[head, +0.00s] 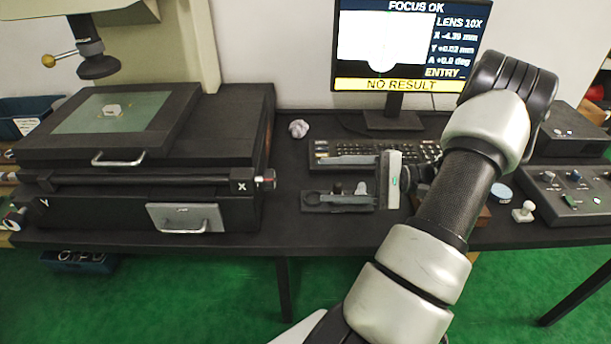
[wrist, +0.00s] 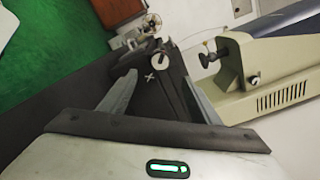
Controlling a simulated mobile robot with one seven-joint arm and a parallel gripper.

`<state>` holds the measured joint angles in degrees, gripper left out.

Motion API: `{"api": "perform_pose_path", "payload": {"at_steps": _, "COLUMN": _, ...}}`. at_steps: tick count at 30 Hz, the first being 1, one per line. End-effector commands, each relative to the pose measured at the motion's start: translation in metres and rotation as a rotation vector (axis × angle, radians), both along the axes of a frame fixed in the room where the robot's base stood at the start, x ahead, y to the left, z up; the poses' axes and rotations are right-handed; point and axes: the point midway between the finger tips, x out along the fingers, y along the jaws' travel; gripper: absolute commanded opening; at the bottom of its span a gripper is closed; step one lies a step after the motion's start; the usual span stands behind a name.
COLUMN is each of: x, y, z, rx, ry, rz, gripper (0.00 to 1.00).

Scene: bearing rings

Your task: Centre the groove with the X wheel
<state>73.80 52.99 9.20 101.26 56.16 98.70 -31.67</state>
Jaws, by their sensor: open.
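The X wheel (head: 265,179) is a small knob with a red mark on the right end of the stage's front rail, beside a white X. In the wrist view the wheel (wrist: 162,61) shows beyond and between my fingertips. My gripper (head: 312,179) is open and empty, pointing left toward the wheel with a clear gap; its fingers also show in the wrist view (wrist: 156,76). A small pale part (head: 112,111) lies on the stage glass (head: 75,118). The monitor (head: 410,45) reads FOCUS OK, LENS 10X, X about -4.3 mm, NO RESULT, with a white shape on screen.
The Y wheel (head: 14,217) is at the stage's front left. A keyboard (head: 325,150) lies behind my gripper. A crumpled ball (head: 298,128) lies behind the gap. A control box (head: 575,195) stands at the right. The bench between stage and gripper is mostly clear.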

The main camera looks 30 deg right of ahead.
Motion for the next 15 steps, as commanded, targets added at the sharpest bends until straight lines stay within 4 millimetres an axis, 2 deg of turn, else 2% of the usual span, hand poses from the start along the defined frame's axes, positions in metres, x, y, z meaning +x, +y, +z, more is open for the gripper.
{"api": "perform_pose_path", "payload": {"at_steps": 1, "x": -0.006, "y": -0.010, "z": 0.001, "rx": -0.001, "ry": -0.002, "rz": -0.002, "gripper": 0.57}}
{"api": "perform_pose_path", "payload": {"at_steps": 6, "x": -0.021, "y": -0.032, "z": 0.000, "rx": -0.001, "ry": 0.000, "rz": -0.002, "gripper": 0.57}}
{"api": "perform_pose_path", "payload": {"at_steps": 15, "x": -0.028, "y": -0.042, "z": 0.000, "rx": 0.000, "ry": 0.000, "rz": 0.000, "gripper": 0.57}}
